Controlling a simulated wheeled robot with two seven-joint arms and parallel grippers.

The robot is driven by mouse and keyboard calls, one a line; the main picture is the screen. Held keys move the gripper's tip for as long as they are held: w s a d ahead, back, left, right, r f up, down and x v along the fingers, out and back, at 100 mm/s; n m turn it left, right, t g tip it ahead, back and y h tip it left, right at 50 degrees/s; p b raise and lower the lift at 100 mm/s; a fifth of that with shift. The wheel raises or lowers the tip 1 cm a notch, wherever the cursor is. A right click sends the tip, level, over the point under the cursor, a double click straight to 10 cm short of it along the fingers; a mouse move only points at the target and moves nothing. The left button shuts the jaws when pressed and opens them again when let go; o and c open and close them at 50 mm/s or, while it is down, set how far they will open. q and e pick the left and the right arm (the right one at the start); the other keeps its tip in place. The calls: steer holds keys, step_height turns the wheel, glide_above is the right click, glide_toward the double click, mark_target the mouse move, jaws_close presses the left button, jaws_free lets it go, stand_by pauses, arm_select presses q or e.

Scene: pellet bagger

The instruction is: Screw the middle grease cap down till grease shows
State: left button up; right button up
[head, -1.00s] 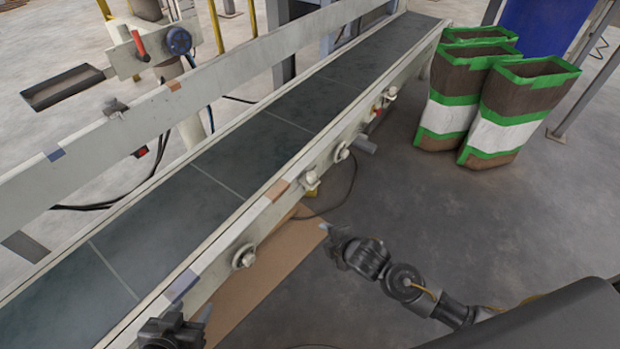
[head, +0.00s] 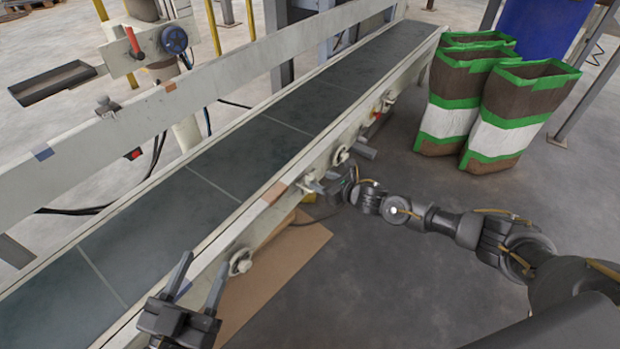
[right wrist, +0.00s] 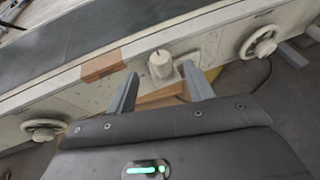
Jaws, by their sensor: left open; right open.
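A pale, round, cylindrical cap (right wrist: 160,65) sits on the side rail of the conveyor, between two wheel-like fittings. In the right wrist view it shows between and beyond the fingertips of my right gripper (right wrist: 161,70), which is open and holds nothing. In the head view my right gripper (head: 328,185) is close beside the rail at this cap, whose outer part it partly hides. I cannot tell whether a finger touches the cap. No grease can be made out. My left gripper (head: 207,260) is open and empty, over the near rail in front of the belt.
A wheel-like fitting (head: 240,261) is on the near part of the rail; another (head: 342,154) is farther along. The dark conveyor belt (head: 190,205) runs behind. Cardboard (head: 280,270) lies on the floor below. Bags with green bands (head: 520,120) stand at the right. Floor between is free.

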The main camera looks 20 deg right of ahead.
mark_target(311, 176)
steer(key=b+x, duration=0.1)
steer(key=x, duration=0.5)
steer(key=shift+f+b, duration=0.15)
steer(key=shift+b, duration=0.25)
arm_select(q)
steer(key=shift+s+a+r+n+t+h, duration=0.15)
steer(key=shift+a+r+t+h, duration=0.2)
steer(key=shift+r+t, duration=0.4)
steer(key=shift+s+a+r+n+t+h, duration=0.1)
steer(key=shift+a+r+t+h, duration=0.2)
steer(key=shift+r+t, duration=0.5)
steer(key=shift+s+a+r+n+t+h, duration=0.15)
steer(key=shift+a+r+t+h, duration=0.15)
steer(key=shift+r+t, duration=0.45)
arm_select(e)
steer(key=shift+w+a+f, duration=0.15)
steer(key=shift+w+a, duration=0.15)
steer(key=shift+w, duration=0.3)
steer(key=c, duration=1)
